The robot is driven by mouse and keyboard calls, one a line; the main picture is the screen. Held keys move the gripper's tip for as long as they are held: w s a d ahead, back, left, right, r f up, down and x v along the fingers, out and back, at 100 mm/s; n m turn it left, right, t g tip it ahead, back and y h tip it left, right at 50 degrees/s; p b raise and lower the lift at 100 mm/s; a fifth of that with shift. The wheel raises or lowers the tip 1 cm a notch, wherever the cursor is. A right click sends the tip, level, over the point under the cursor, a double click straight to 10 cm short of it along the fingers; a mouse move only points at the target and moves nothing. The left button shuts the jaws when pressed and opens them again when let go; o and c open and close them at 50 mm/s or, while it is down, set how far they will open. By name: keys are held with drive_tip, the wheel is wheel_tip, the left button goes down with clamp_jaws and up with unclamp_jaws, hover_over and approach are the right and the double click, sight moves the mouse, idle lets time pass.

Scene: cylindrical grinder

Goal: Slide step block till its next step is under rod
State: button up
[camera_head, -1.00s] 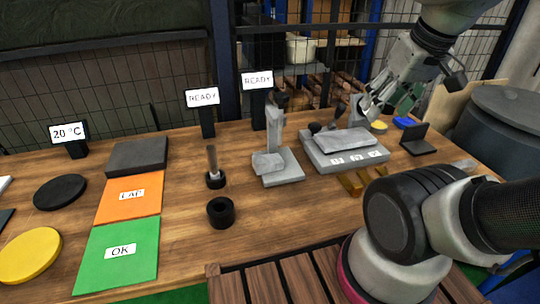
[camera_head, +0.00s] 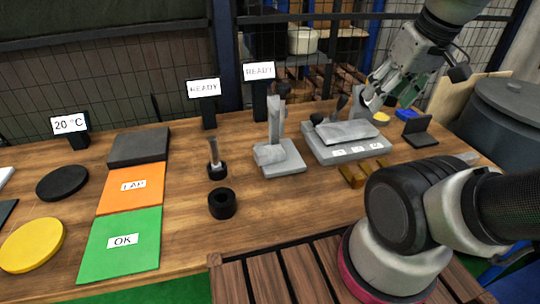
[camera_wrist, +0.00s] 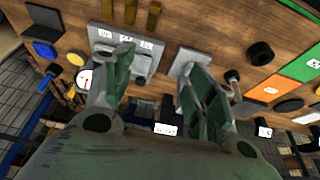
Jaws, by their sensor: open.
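A grey base with three white labels (camera_head: 371,151) stands at the right of the table, with a lighter grey slab (camera_head: 346,131) on it; I take these for the step block area, but single steps and the rod are not clear. My gripper (camera_head: 372,98) is above and behind the base's far right side, apart from it. In the wrist view my gripper (camera_wrist: 160,85) is open, with nothing between its fingers. The labelled base also shows there (camera_wrist: 112,37), beyond the left finger, which hides part of it.
A grey stand with a column (camera_head: 275,125) and a small block is left of the base. Brass bars (camera_head: 358,174) lie in front.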

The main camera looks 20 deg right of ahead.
drive_tip(key=shift+o, duration=0.2)
drive_tip(key=w+a+f+m+g+y, duration=0.2)
drive_tip(key=w+f+m+y, duration=0.1)
drive_tip(key=f, duration=0.5)
drive_tip(key=w+a+f+m+g+y, duration=0.2)
drive_tip(key=w+a+f+m+y, duration=0.1)
drive_tip(key=w+f+m, duration=0.3)
drive_tip(key=w+a+f+m+g+y, duration=0.2)
drive_tip(key=w+f+m, duration=0.3)
drive_tip(key=w+f, duration=0.3)
drive_tip(key=shift+w+a+f+y, duration=0.1)
drive_tip(key=shift+a+f+y, duration=0.25)
drive_tip(key=shift+f, duration=0.25)
drive_tip(key=shift+w+a+f+y, duration=0.1)
drive_tip(key=shift+a+f+y, duration=0.15)
drive_tip(key=shift+f+y, duration=0.25)
drive_tip(key=w+a+m, duration=0.1)
drive_tip(key=w+r+m+t+y, duration=0.1)
drive_tip(key=w, duration=0.1)
drive_tip(key=w+a+r+m, duration=0.1)
drive_tip(key=shift+w+a+m+t, duration=0.3)
drive_tip(key=shift+w+t, duration=0.1)
drive_tip(key=shift+r+y, duration=0.1)
drive_tip(key=shift+y, duration=0.15)
drive_tip(key=shift+s, duration=0.1)
